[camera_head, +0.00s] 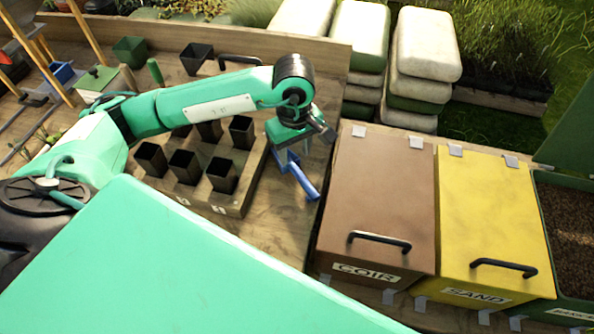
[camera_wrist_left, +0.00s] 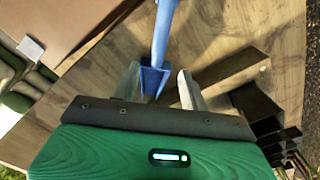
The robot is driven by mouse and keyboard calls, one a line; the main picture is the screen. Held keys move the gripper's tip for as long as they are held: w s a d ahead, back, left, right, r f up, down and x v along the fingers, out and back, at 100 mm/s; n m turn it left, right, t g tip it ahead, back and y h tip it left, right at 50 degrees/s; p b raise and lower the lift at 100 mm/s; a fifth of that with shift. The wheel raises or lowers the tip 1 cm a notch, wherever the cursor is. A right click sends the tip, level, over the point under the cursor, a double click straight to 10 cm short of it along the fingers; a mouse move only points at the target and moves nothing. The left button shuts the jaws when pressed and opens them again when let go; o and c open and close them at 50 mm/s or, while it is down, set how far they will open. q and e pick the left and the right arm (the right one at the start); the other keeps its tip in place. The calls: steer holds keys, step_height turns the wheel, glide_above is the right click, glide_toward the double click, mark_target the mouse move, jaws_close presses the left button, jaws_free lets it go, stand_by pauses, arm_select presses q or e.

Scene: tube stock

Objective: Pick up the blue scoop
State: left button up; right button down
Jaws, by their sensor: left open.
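The blue scoop (camera_head: 305,182) lies on the wooden bench between the pot tray and the brown coir bin. My left gripper (camera_head: 283,155) is right above it, and the gripper's body hides part of the scoop in the head view. In the left wrist view, the scoop (camera_wrist_left: 163,35) has its handle running up out of the top edge and its wider part between the two fingers of my left gripper (camera_wrist_left: 158,84). The fingers are open, with a gap visible on the right side. I cannot tell if either finger touches the scoop. My right gripper is not in view.
A wooden tray (camera_head: 232,209) with several black pots stands just left of the scoop. The closed brown coir bin (camera_head: 380,190) and yellow sand bin (camera_head: 487,220) stand to the right. Stacked sacks (camera_head: 427,45) are behind. Bare bench lies in front of the scoop.

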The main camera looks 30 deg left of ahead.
mark_target(297, 170)
arm_select(q)
steer(key=shift+f, duration=0.7)
steer(key=f, duration=0.1)
steer(key=f+p, duration=0.1)
steer(key=f, duration=0.1)
steer(key=f+p, duration=0.1)
steer(key=shift+d+f, duration=0.25)
steer(key=shift+d, duration=0.05)
steer(key=shift+f, duration=0.4)
steer(key=shift+c, duration=0.2)
jaws_close()
